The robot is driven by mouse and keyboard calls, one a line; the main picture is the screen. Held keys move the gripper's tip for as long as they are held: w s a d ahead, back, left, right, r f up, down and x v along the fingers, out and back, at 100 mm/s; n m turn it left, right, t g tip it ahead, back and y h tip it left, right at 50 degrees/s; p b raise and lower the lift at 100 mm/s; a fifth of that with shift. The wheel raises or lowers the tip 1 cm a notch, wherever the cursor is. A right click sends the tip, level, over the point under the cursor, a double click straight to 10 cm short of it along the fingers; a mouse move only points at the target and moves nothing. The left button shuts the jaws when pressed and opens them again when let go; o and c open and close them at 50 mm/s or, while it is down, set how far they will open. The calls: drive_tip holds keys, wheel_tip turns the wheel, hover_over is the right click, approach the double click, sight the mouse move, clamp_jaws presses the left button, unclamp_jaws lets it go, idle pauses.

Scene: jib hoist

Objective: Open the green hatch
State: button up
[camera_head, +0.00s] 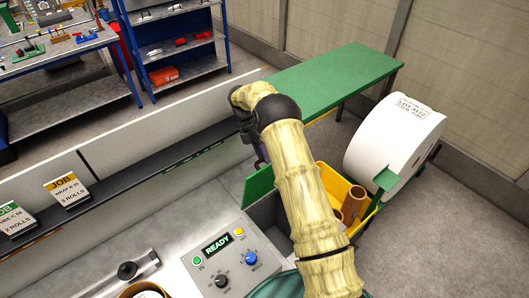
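A green panel (257,185), which looks like the hatch, stands tilted up at the left edge of a grey box (264,215) behind the control panel. My arm covers its right side and part of the box, so I cannot see the hinge or how far it is open. My gripper (262,160) points down just above the green panel. Its fingertips are mostly hidden behind my arm, and I cannot tell whether it touches the panel or is open.
A control panel (222,262) with a READY display and knobs is in front. A yellow bin (333,183) with brown cores (353,205) and a large white roll (392,138) are right. A green-topped table (330,78) and blue shelves (180,50) are behind. Job cards (68,190) stand left.

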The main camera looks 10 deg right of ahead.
drive_tip(key=shift+o, duration=0.8)
drive_tip(key=shift+w+a+f, duration=0.1)
drive_tip(key=shift+w, duration=0.2)
drive_tip(key=b+v, duration=0.2)
drive_tip(key=v, duration=0.5)
drive_tip(key=shift+r, duration=0.25)
drive_tip(key=shift+w, duration=0.1)
